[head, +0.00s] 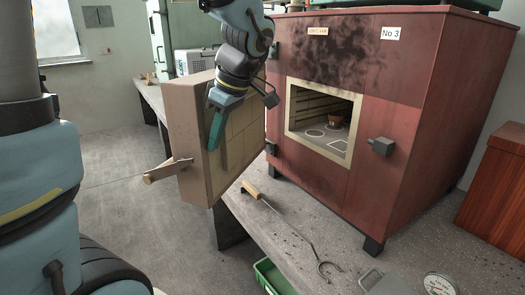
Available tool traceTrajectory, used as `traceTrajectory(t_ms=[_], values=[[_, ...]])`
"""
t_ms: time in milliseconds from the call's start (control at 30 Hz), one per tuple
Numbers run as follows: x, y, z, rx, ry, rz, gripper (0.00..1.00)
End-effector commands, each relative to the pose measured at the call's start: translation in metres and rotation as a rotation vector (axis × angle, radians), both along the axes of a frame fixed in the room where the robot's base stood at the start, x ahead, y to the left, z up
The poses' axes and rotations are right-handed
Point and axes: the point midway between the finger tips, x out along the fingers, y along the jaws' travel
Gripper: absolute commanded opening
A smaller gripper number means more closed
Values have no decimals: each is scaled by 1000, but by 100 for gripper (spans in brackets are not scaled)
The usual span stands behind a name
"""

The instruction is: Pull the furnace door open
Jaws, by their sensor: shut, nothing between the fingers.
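The red furnace (395,110) stands on the bench with its front opening (325,118) uncovered. Its door (243,140) is swung wide open to the left of the opening, its brick-lined inner face turned toward the right. The door's handle with a wooden grip (165,171) sticks out on the far left side of the door. My gripper (216,130) is shut and empty, pointing down in front of the door's inner face near its free edge. I cannot tell whether it touches the door. The handle is apart from my gripper.
A long hooked tool (290,229) with a wooden handle lies on the bench (400,255). The floor at left is clear.

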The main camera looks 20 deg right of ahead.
Motion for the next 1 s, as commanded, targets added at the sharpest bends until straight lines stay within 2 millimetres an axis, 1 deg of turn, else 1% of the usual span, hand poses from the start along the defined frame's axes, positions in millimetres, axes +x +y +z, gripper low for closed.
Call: traceTrajectory(t_ms=[33,200,367,500,600,733,1000], values=[[12,17,-3,-2,-2,-28,0],[49,62,-1,0,-2,-173,0],[86,97,0,-1,-1,-298,0],[120,122,1,0,-1,-404,0],[145,137,2,0,-2,-465,0],[177,153,2,1,1,-464,0],[236,173,1,0,0,-466,0]])
